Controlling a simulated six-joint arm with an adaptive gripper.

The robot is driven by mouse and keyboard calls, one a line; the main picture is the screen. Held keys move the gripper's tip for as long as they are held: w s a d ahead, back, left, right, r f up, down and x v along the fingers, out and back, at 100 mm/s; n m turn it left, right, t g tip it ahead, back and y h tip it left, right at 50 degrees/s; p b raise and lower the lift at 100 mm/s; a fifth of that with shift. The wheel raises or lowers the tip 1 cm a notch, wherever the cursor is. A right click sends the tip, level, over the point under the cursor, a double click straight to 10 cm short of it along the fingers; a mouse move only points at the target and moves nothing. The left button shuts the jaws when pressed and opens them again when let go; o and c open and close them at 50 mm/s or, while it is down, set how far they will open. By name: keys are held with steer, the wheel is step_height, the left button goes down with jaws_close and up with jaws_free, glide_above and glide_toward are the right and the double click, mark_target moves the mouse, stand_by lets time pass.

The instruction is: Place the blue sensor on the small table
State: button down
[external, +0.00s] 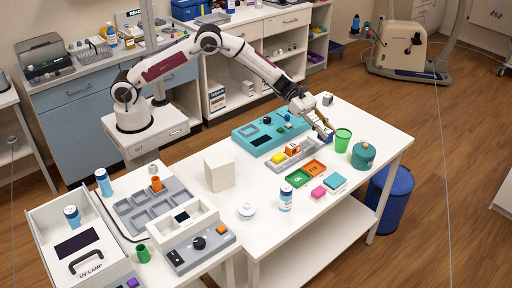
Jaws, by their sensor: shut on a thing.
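My gripper (322,127) is at the back right of the white table (270,220), pointing down. It is shut on a small blue thing (329,137), which looks like the blue sensor; the view is too small to show its shape clearly. The thing is just left of a green cup (343,140) and close to the right end of a grey slotted tray (275,165) with yellow and orange blocks. I cannot tell whether it touches the tray or the tabletop. A lower white table (215,277) stands at the front left; which one is the small table is unclear.
A teal canister (363,156), green OK plate (298,178), orange FIX plate (315,167), pink block (318,192), bottle (286,198) and white box (219,174) stand on the table. A teal device (268,134) lies behind the tray. The table's front right is clear.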

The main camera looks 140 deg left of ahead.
stand_by(0.3)
steer(key=shift+s+a+f, duration=0.1)
steer(key=shift+a+f, duration=0.1)
steer(key=shift+a, duration=0.4)
steer(key=shift+s+a+f+n+y, duration=0.15)
steer(key=shift+s+f+n+y, duration=0.2)
steer(key=shift+f, duration=0.15)
steer(key=shift+s+a+f+n+y, duration=0.15)
steer(key=shift+s+f+n+y, duration=0.15)
steer(key=shift+f, duration=0.2)
steer(key=s+d+r+n+g+y, duration=0.1)
steer(key=s+d+r+n+y, duration=0.15)
steer(key=s+d+r, duration=0.35)
steer(key=s+d+r+n+g+y, duration=0.1)
steer(key=s+d+r+n+y, duration=0.2)
steer(key=s, duration=0.6)
steer(key=s+d+r+n+g+y, duration=0.1)
steer(key=s+d+r+y, duration=0.1)
steer(key=s+d+r, duration=0.65)
steer(key=d+r, duration=0.2)
steer(key=r, duration=0.3)
steer(key=shift+s+d, duration=0.3)
steer(key=shift+s, duration=0.1)
stand_by(0.4)
